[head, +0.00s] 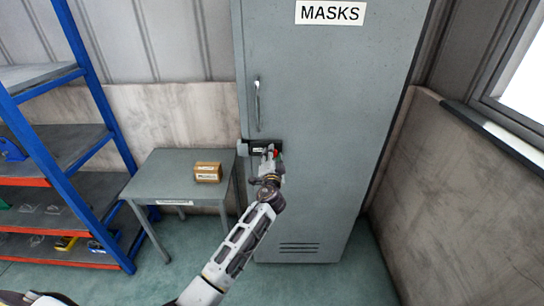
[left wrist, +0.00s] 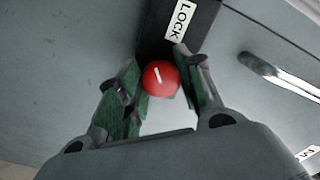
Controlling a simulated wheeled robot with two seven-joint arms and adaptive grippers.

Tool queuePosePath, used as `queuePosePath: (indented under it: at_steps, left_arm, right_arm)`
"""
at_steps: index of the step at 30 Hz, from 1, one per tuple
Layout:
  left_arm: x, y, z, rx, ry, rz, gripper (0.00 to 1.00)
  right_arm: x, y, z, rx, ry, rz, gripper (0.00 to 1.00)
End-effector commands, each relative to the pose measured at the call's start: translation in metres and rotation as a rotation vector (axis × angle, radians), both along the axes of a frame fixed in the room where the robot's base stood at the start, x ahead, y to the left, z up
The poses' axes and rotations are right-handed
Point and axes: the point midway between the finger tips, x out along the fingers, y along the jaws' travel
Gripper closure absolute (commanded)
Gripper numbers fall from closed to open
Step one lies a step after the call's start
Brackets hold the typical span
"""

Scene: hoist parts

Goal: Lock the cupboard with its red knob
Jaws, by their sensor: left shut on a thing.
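The grey cupboard (head: 330,100) marked MASKS stands upright in the middle of the head view with its door closed. Its black lock plate (head: 262,146) sits on the left side of the door, below the handle. In the left wrist view the plate carries a LOCK label (left wrist: 180,20). The red knob (left wrist: 160,78) with a white line sits between the fingers of my left gripper (left wrist: 165,88). My left gripper (head: 271,158) is at the lock plate, shut on the knob; only a bit of red shows beside it in the head view. My right gripper is out of view.
A blue shelf rack (head: 115,150) is at the far left. A vertical door handle (head: 258,100) is above the lock. The floor in front is partly clear.

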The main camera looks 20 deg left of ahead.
Motion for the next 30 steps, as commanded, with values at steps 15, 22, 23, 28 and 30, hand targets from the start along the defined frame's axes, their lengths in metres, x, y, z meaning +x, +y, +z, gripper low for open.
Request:
queuePosePath:
  at_steps: [15, 22, 23, 28, 30]
  left_arm:
    - [0.0, 0.0, 0.002, 0.433, 0.124, -0.002, 0.88]
    - [0.0, 0.0, 0.002, 0.562, 0.162, 0.0, 0.88]
    - [0.0, 0.0, 0.002, 0.575, 0.166, 0.0, 0.88]
    - [0.0, 0.0, 0.002, 0.616, 0.177, -0.001, 0.88]
    - [0.0, 0.0, 0.001, 0.624, 0.179, -0.001, 0.88]
  right_arm:
    - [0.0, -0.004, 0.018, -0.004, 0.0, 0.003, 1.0]
    - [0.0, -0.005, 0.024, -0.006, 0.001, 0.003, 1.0]
    - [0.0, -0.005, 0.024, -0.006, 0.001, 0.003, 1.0]
    - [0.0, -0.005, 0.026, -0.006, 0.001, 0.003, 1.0]
    - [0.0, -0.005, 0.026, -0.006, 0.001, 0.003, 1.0]
